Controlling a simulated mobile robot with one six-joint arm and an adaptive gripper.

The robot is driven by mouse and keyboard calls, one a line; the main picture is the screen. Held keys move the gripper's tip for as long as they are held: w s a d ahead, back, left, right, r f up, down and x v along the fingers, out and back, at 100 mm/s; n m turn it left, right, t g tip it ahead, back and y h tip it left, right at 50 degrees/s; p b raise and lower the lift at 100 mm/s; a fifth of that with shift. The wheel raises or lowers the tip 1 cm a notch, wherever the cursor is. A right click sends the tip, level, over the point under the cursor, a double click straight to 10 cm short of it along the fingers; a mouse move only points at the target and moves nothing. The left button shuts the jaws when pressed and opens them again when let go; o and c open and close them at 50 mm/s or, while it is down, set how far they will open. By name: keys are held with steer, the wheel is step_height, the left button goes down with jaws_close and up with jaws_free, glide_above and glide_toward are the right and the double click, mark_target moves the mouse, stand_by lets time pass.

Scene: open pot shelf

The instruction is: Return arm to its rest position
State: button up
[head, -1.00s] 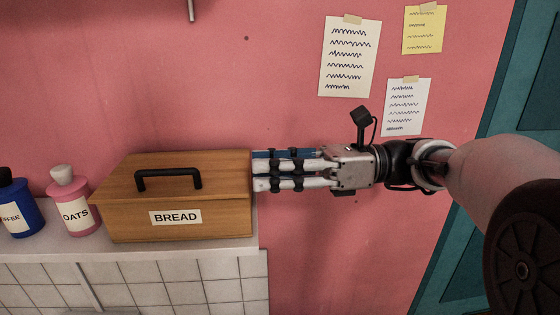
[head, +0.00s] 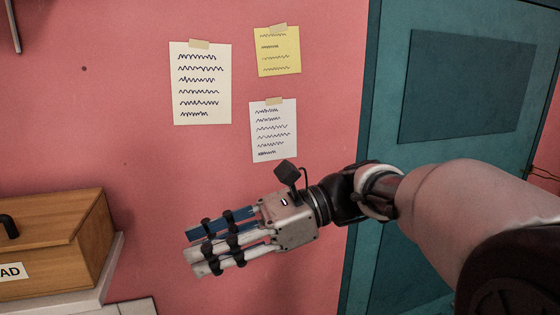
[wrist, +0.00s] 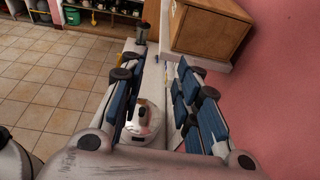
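My gripper (head: 193,251) is stretched out to the left in the head view, in front of the pink wall and clear of the wooden bread box (head: 60,240). In the wrist view my gripper (wrist: 156,72) has its two blue-padded fingers spread apart. A silver rounded vessel (wrist: 145,115) shows in the gap between them; it seems to be beyond the fingers, not held. The wooden box (wrist: 210,28) also shows in the wrist view, past the right finger. My arm runs in from the right of the head view.
Papers are taped to the pink wall, among them a yellow note (head: 277,52). A teal door (head: 465,85) stands behind my arm at the right. The box's pale shelf (head: 85,290) ends at the lower left. The wrist view shows a tiled floor (wrist: 60,65) at left.

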steer(key=s+d+f+n+t+h+b, duration=0.2)
steer(key=s+d+f+n+h+b, duration=0.15)
steer(key=f, duration=0.45)
steer(key=s+d+f+n+t+h+b, duration=0.1)
steer(key=s+d+f+n+h+b, duration=0.25)
steer(key=f, duration=0.55)
steer(key=s+d+f+n+t+h+b, duration=0.1)
steer(key=s+d+f+t+h+b, duration=0.1)
steer(key=s+d+f+b, duration=0.45)
steer(key=d+f+n+t+h+b, duration=0.3)
steer(key=d+f+n+h, duration=0.2)
steer(key=d+f, duration=0.5)
steer(key=shift+s+d+f+n+t+h, duration=0.2)
steer(key=shift+f+n+t+h, duration=0.15)
steer(key=shift+f+n, duration=0.6)
steer(key=shift+a+r, duration=0.1)
steer(key=shift+a, duration=0.05)
